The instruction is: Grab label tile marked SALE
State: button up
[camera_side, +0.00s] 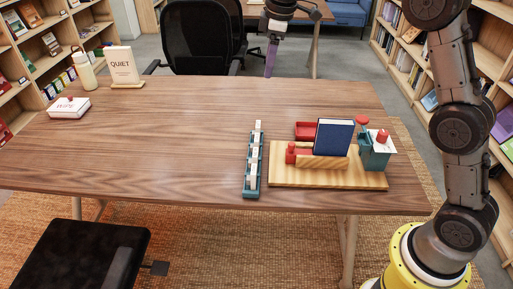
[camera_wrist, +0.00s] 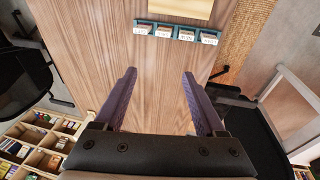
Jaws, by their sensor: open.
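A teal rack (camera_side: 251,193) stands on the wooden table, near the middle and left of the wooden board. It holds several white label tiles (camera_side: 255,152) in a row. In the wrist view the tiles (camera_wrist: 187,36) show at the top, standing in the rack's slots with small dark print. The print is too small to read, so I cannot tell which one says SALE. My gripper (camera_wrist: 158,75) is open and empty, its purple fingers wide apart over the table. In the side view my gripper (camera_side: 270,60) hangs high near the far edge, well away from the rack.
A wooden board (camera_side: 330,181) holds a dark blue book (camera_side: 333,137), red parts and a teal box (camera_side: 375,155) right of the rack. A white WIPE box (camera_side: 69,108), a bottle (camera_side: 83,70) and a QUIET sign (camera_side: 122,65) stand far left. The table's middle left is clear.

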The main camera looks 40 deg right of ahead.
jog(key=g, duration=0.1)
send_over(256, 137)
notch_tip(256, 137, down, 11)
jog(key=shift+g, duration=0.7)
jog(key=f, duration=1.2)
jog(key=shift+d+f, duration=0.35)
jog(key=shift+f, duration=0.05)
jog(key=shift+a+f, duration=0.15)
jog(key=shift+f, duration=1.3)
jog(key=shift+a+f, duration=0.1)
jog(key=shift+f, duration=1.35)
jog(key=c, duration=1.1)
jog(key=shift+c, duration=0.2)
jog(key=shift+r, duration=0.1)
